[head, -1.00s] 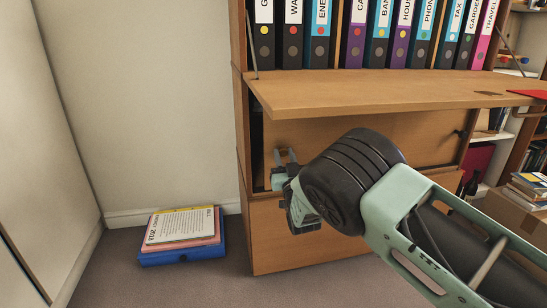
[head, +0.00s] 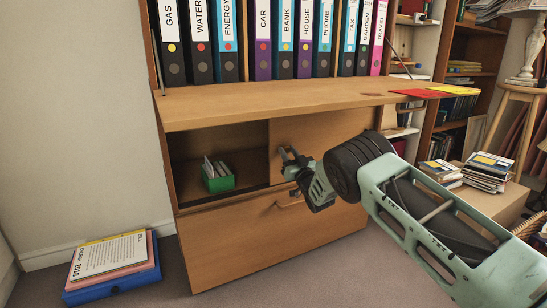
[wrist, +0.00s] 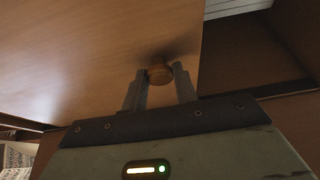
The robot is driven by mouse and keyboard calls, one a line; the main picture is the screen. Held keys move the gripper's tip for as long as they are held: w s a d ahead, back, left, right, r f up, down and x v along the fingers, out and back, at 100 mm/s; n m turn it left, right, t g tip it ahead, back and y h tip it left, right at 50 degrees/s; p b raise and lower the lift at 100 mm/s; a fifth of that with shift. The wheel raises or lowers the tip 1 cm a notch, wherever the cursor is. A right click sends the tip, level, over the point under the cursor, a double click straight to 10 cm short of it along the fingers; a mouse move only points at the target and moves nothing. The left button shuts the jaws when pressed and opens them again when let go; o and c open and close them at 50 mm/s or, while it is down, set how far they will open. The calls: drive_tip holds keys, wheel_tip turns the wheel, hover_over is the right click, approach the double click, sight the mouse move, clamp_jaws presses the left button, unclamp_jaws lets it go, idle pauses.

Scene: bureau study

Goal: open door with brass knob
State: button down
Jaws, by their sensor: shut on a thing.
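The door is a wooden sliding panel (head: 325,130) in the cabinet's middle compartment, below the desk flap. It stands at the right, and the left part of the compartment is open. The round brass-brown knob (wrist: 160,74) sits near the panel's edge in the wrist view. My gripper (wrist: 159,71) is shut on the knob, with one finger on each side of it. In the head view my gripper (head: 289,153) is at the panel's left edge, and it hides the knob there.
A green box (head: 217,182) with papers stands in the open compartment. The lowered flap (head: 270,106) juts out above my gripper. A drawer front with a handle (head: 290,204) is below. A blue box file (head: 112,285) lies on the floor at left.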

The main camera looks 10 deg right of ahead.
drive_tip(key=shift+w+d, duration=0.2)
drive_tip(key=shift+d, duration=0.55)
drive_tip(key=c, duration=1.1)
unclamp_jaws()
drive_tip(key=shift+s, duration=0.1)
drive_tip(key=p+v, duration=0.6)
drive_tip(key=v, duration=1.1)
drive_tip(key=shift+f, duration=0.15)
